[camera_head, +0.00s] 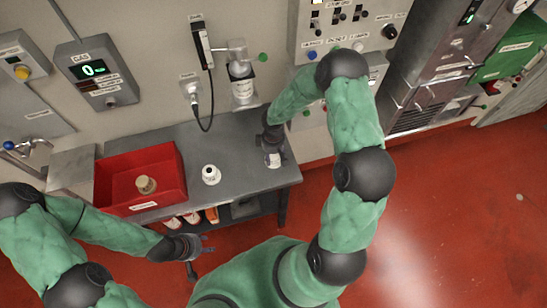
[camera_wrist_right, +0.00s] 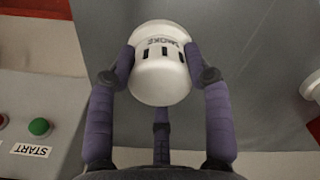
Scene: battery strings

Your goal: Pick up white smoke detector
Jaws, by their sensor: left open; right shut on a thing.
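The white smoke detector (camera_wrist_right: 158,82) is a short white cylinder with dark slots and a "SMOKE" label. In the right wrist view my right gripper (camera_wrist_right: 160,70) is shut on it, with fingers on both sides. In the head view the detector (camera_head: 273,161) shows below my right gripper (camera_head: 272,150), over the right end of the grey table; I cannot tell whether it touches the top. My left gripper (camera_head: 205,245) is open and empty, in front of the table and apart from it.
The grey table (camera_head: 240,155) holds a red bin (camera_head: 165,197) with a tan cylinder (camera_head: 146,185) inside. A white round object (camera_head: 211,174) stands right of the bin. A white canister (camera_head: 242,85) is on the wall behind, near a cable. Several items lie on a shelf below.

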